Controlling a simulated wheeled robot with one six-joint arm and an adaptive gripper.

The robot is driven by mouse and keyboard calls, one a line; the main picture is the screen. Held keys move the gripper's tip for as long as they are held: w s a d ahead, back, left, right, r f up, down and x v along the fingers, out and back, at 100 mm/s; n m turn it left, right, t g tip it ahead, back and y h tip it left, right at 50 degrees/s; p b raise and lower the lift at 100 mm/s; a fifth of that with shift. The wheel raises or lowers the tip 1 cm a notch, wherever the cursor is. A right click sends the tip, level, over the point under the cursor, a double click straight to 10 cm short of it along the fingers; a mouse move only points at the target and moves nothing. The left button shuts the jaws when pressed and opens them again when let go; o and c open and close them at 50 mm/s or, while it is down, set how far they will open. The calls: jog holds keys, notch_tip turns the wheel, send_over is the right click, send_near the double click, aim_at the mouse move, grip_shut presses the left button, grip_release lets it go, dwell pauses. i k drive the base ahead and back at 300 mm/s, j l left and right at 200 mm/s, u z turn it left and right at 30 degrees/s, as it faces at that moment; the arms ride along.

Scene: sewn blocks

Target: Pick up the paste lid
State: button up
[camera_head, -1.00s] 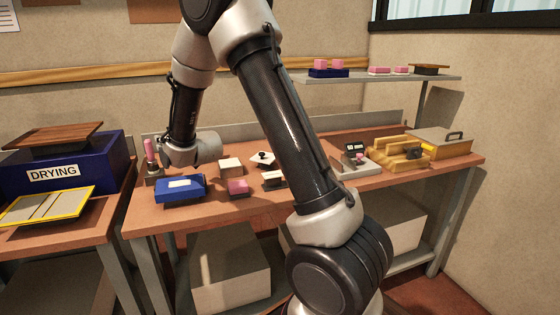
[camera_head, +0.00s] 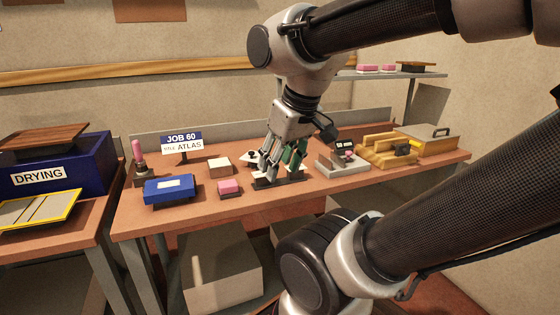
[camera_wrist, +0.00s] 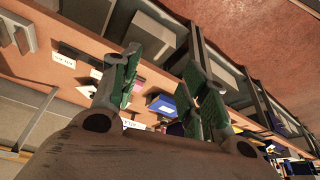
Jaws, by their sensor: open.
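A pale, flat piece with a dark knob, which looks like the paste lid (camera_head: 247,156), lies on the bench in the head view. It is partly hidden by my gripper. My gripper (camera_head: 277,170) points downward over the bench, just right of this piece, with its fingers apart and nothing between them. In the wrist view my gripper (camera_wrist: 160,62) shows two green-padded fingers spread wide. I cannot tell from these views how high the fingertips are above the bench. I cannot pick out the lid surely in the wrist view.
A dark-based block (camera_head: 279,182) lies under my gripper. A pink block (camera_head: 229,187), cream block (camera_head: 219,167) and blue box (camera_head: 168,188) stand to the left. A job sign (camera_head: 182,142) stands behind. A grey scale-like device (camera_head: 343,163) and wooden jig (camera_head: 388,151) stand right.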

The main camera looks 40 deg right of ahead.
aim_at(252, 156)
jog(key=i+l, duration=0.75)
jog(key=l+z, duration=0.05)
jog(key=l, duration=0.05)
